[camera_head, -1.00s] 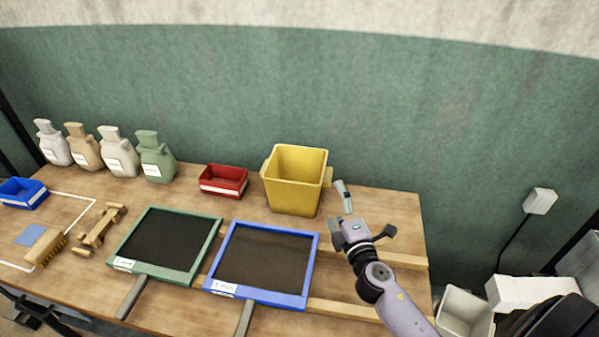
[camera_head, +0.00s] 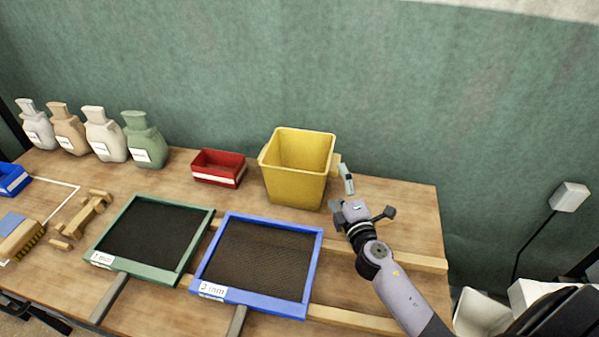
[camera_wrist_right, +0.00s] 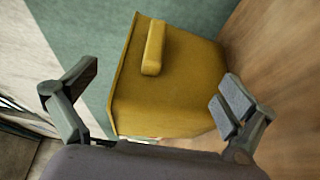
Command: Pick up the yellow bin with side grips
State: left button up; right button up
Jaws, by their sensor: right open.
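The yellow bin (camera_head: 294,188) stands upright and empty at the back of the wooden table. A block-like side grip (camera_head: 336,164) sticks out of its right wall, and part of another shows on its left. My right gripper (camera_head: 347,191) is open and empty just right of the bin, apart from it. In the right wrist view, the bin (camera_wrist_right: 175,100) and its grip (camera_wrist_right: 154,48) lie ahead, beyond the spread fingers of my right gripper (camera_wrist_right: 155,95). My left gripper is in neither view.
A red bin (camera_head: 218,178) stands left of the yellow bin. A green-framed sieve (camera_head: 185,255) and a blue-framed sieve (camera_head: 262,303) lie in front. Several bottles (camera_head: 145,155) stand at the back left. A green wall (camera_head: 400,110) rises behind the table.

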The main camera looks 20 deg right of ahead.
aim_at(335, 174)
jog(key=w, duration=0.2)
jog(key=w+d, duration=0.1)
jog(key=w, duration=0.1)
jog(key=shift+w+d+f, duration=0.15)
jog(key=shift+w, duration=0.2)
jog(key=shift+s, duration=0.1)
